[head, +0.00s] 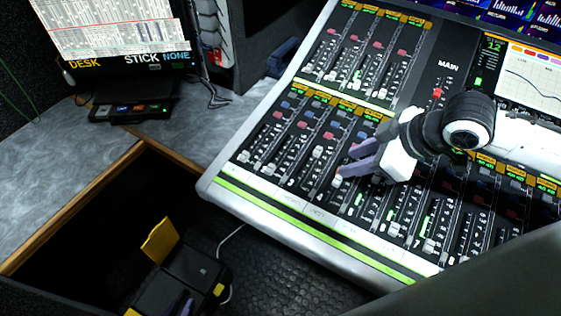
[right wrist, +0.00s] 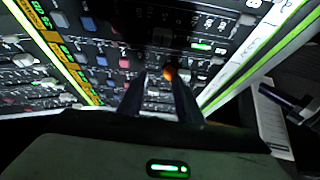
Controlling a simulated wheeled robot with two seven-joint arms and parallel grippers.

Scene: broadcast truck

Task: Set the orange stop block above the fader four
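My right gripper (head: 352,160) is over the lower fader bank of the mixing console. Its two fingers are apart, with a visible gap, in the head view and the right wrist view (right wrist: 162,80). The small orange stop block (right wrist: 170,74) shows between the fingertips, nearer the right-hand finger; I cannot tell whether it rests on the panel. What looks like fader four's pale cap (head: 338,181) is low in its slot, close by the lower fingertip. My left gripper (head: 184,306) shows only as a purple-grey finger at the bottom edge, over a black case.
The console (head: 285,205) has several other fader caps and coloured buttons around the right gripper. A black case with yellow parts (head: 190,268) stands below left. A monitor (head: 120,45) and a small black box (head: 130,111) are on the grey desk (head: 55,165).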

